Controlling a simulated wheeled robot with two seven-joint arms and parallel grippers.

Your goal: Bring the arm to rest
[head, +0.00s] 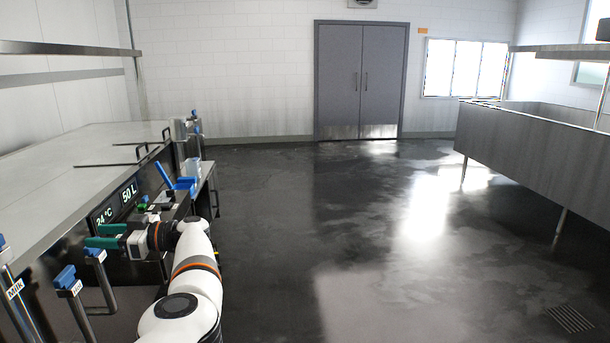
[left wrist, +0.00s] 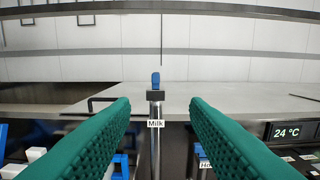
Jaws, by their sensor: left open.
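My left arm (head: 195,275), white with orange rings, reaches forward along the machine's front. Its gripper (head: 104,235) has green fingers that point left at the steel machine. In the left wrist view the gripper (left wrist: 158,104) is open, with a clear gap and nothing held. Beyond the gap stands an upright pipe with a blue-topped tap (left wrist: 155,80) and a label reading "Milk". I cannot tell whether the fingers are level with it in depth. My right gripper is not in view.
The machine's steel top (head: 75,155) fills the left, with displays reading 24 °C and 50 L. Blue-handled taps (head: 68,278) stand at its near edge. A blue item (head: 182,183) lies on a small stand. A steel vat (head: 540,145) stands right. The middle floor is clear.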

